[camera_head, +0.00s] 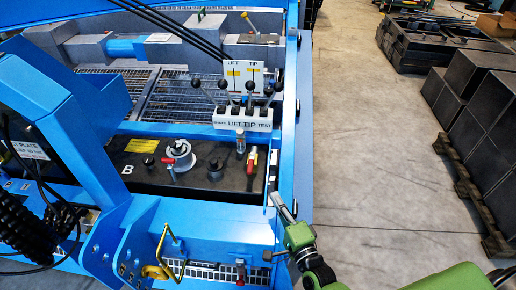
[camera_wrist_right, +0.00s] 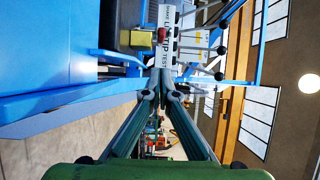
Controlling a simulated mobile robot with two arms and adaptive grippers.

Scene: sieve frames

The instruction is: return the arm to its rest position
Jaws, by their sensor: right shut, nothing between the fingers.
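My right gripper (camera_head: 284,207) is at the lower middle of the head view, on its green arm (camera_head: 325,275) that comes in from the lower right. Its fingers lie at the right edge of the blue machine frame (camera_head: 303,130); I cannot tell whether they touch it. In the right wrist view the two fingers (camera_wrist_right: 160,82) meet at their tips with nothing between them. Beyond the tips shows the white LIFT TIP TEST lever block (camera_wrist_right: 166,40). The lever block also shows in the head view (camera_head: 243,119). My left gripper is in neither view.
A black panel with a white-capped filler (camera_head: 180,154) and a red-handled valve (camera_head: 251,160) is left of the gripper. A yellow hook (camera_head: 160,262) stands at the front. Dark boxes (camera_head: 478,105) on pallets stand at right. Bare concrete floor (camera_head: 365,150) lies between.

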